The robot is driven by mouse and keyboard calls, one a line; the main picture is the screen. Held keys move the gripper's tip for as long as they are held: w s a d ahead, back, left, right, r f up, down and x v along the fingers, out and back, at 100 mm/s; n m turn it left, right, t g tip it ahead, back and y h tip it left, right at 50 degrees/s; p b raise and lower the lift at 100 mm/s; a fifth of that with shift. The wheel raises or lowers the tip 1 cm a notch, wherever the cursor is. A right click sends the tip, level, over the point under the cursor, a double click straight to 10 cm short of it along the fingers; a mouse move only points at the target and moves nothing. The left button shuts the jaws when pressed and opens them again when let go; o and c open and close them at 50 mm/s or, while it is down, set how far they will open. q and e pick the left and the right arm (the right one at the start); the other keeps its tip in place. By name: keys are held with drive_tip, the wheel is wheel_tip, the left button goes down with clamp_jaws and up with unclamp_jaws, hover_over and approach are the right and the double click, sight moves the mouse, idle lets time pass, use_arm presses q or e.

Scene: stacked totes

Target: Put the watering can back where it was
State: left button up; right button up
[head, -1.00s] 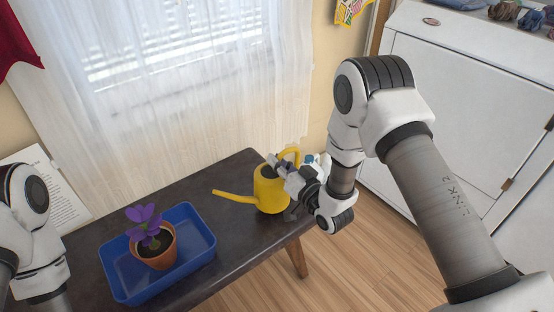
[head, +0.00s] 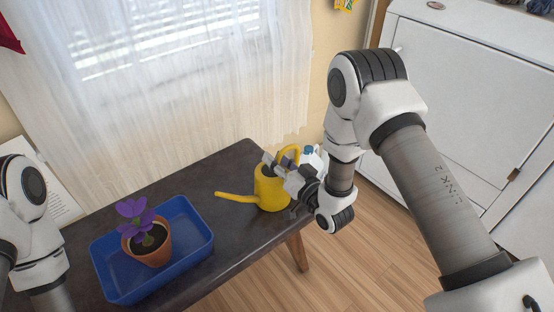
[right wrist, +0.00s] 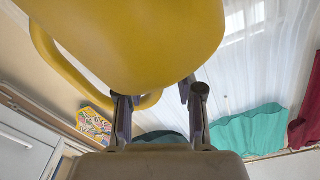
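The yellow watering can (head: 271,194) stands upright near the far right end of the dark table, its spout pointing left and its handle (head: 290,150) at the upper right. My right gripper (head: 277,163) is at the top of the can, beside the handle. In the right wrist view the can (right wrist: 140,35) is very close, and the right gripper's fingers (right wrist: 158,98) stand apart with part of the handle showing between them. They do not look closed on it. The left arm shows at the left edge, its gripper out of view.
A blue tray (head: 205,259) holding a potted purple flower (head: 148,245) is on the table (head: 238,165), left of the can. A white and blue item (head: 313,158) is behind my right gripper. A curtained window is behind, a white cabinet (head: 455,100) at right.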

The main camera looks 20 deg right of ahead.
drive_tip(key=shift+f, duration=0.1)
drive_tip(key=p+v, duration=0.2)
drive_tip(key=v, duration=1)
drive_tip(key=s+f+n+g+h, duration=0.1)
drive_tip(key=s+f+g+h, duration=0.1)
drive_tip(key=s+f+g, duration=0.45)
drive_tip(key=s+f+g+h, duration=0.1)
drive_tip(key=s+f+g, duration=0.2)
drive_tip(key=f, duration=0.6)
drive_tip(key=s+d+f+g+h, duration=0.1)
drive_tip(key=s+f+g, duration=0.1)
drive_tip(key=s+g, duration=0.2)
drive_tip(key=s+d+f+g+h, duration=0.1)
drive_tip(key=s+f+g+h, duration=0.1)
drive_tip(key=s, duration=0.9)
drive_tip(key=shift+d+f+g, duration=0.15)
drive_tip(key=shift+f+g, duration=0.1)
drive_tip(key=shift+g, duration=0.6)
